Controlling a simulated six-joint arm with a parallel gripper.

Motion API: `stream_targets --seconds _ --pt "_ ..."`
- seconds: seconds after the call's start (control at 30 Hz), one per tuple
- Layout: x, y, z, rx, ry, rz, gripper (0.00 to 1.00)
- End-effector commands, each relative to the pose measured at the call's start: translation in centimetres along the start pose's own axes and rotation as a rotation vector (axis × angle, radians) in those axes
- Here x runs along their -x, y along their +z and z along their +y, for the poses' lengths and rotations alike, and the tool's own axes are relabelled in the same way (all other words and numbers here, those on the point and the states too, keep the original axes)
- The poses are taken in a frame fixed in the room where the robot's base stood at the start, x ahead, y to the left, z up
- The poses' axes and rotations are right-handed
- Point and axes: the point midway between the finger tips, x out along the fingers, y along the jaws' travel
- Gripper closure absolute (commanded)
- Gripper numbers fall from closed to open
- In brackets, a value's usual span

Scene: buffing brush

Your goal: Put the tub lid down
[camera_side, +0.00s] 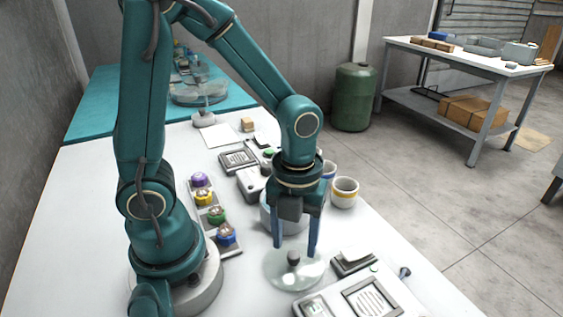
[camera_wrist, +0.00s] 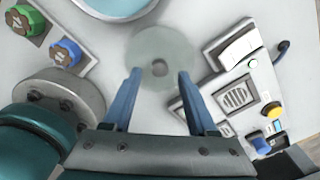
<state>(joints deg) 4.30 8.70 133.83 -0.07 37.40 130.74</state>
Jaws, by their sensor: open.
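The tub lid (camera_side: 290,272) is a pale translucent disc with a dark knob in its middle. It appears to lie flat on the white table in front of the tub. It also shows in the wrist view (camera_wrist: 148,48), just beyond my fingertips. My gripper (camera_side: 294,250) points down over the lid, with its two blue fingers apart on either side of the knob and nothing between them. In the wrist view my gripper (camera_wrist: 158,75) is likewise open. The tub (camera_side: 270,214) stands behind my gripper, partly hidden by it; its open rim and blue inside show in the wrist view (camera_wrist: 150,10).
A panel device (camera_side: 345,300) stands close to the lid's right. A rack of coloured knobs (camera_side: 227,240) lies to the left. Cups (camera_side: 344,192) stand behind, near the table's right edge. Bare white table (camera_side: 90,220) lies at the far left.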

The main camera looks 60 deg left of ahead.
Motion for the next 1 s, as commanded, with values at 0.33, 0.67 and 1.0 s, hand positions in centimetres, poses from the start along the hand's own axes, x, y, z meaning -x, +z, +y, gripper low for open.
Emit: stream_targets --seconds 0.33,0.67,1.0 --pt "6.4 0.1 -0.1 0.000 -0.007 -0.006 0.42" --pt "9.7 0.0 0.0 0.006 -0.003 -0.002 0.42" --pt "10.8 -0.4 1.1 0.621 -0.127 -0.057 0.42"
